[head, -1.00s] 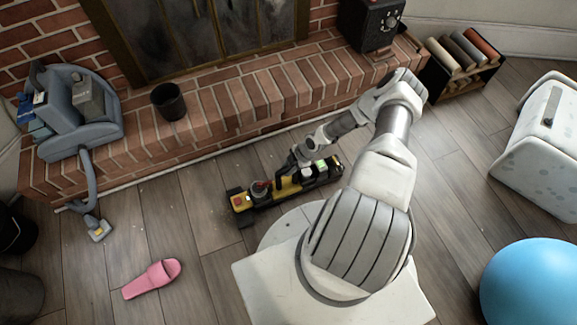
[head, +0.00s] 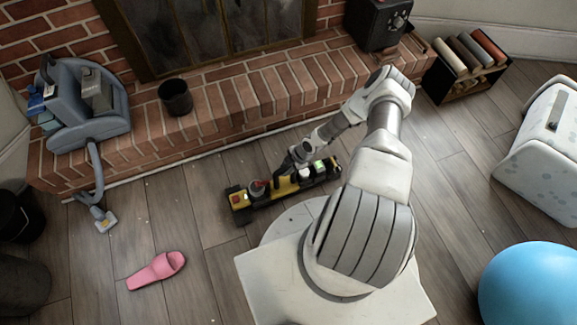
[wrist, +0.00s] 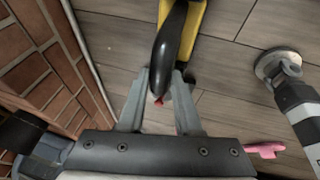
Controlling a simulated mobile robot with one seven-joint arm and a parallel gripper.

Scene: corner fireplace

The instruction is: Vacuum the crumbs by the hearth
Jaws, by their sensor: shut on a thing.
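A blue-grey vacuum (head: 100,134) sits on the brick hearth at the left. Its hose (head: 95,172) hangs over the edge to a nozzle (head: 103,221) on the floor. Tiny pale specks, perhaps crumbs (head: 146,185), lie on the planks around the nozzle. My gripper (head: 292,166) is well right of the vacuum, at a long yellow-and-black carrier (head: 266,203) with several small items in it. In the wrist view my gripper (wrist: 160,82) is shut on the carrier's black handle (wrist: 169,50). I cannot tell whether the carrier touches the floor.
A dark pot (head: 175,97) stands on the hearth (head: 225,103). A pink slipper (head: 157,270) lies on the floor between the nozzle and my base. Dark bins stand at the left edge. A blue ball (head: 530,285) and a white box (head: 545,140) are at the right.

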